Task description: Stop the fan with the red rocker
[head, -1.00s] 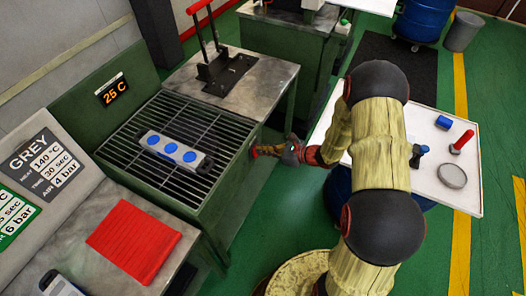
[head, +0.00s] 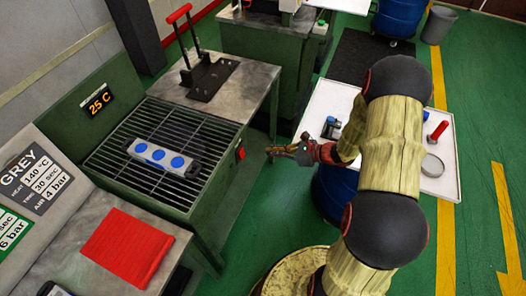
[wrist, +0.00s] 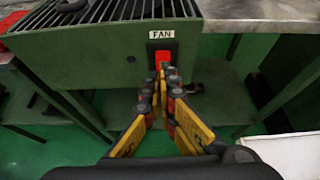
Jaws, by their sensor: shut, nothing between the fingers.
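The red rocker (head: 240,152) sits in a dark frame on the right-hand side of the green cooling bench (head: 215,195). In the wrist view the red rocker (wrist: 161,57) is straight ahead, under a white FAN label (wrist: 161,34). My gripper (head: 269,149) is shut and empty. In the head view a gap shows between its fingertips and the rocker. In the wrist view the fingertips of my gripper (wrist: 166,72) cover the rocker's lower part. I cannot tell which way the rocker is tipped.
A grey mould with blue discs (head: 159,155) lies on the bench's grille (head: 128,178). A display (head: 99,101) reads 25 C. A lever press (head: 208,76) stands on the metal table behind. A white table (head: 318,100) stands right, partly behind my arm. Green floor separates it from the bench.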

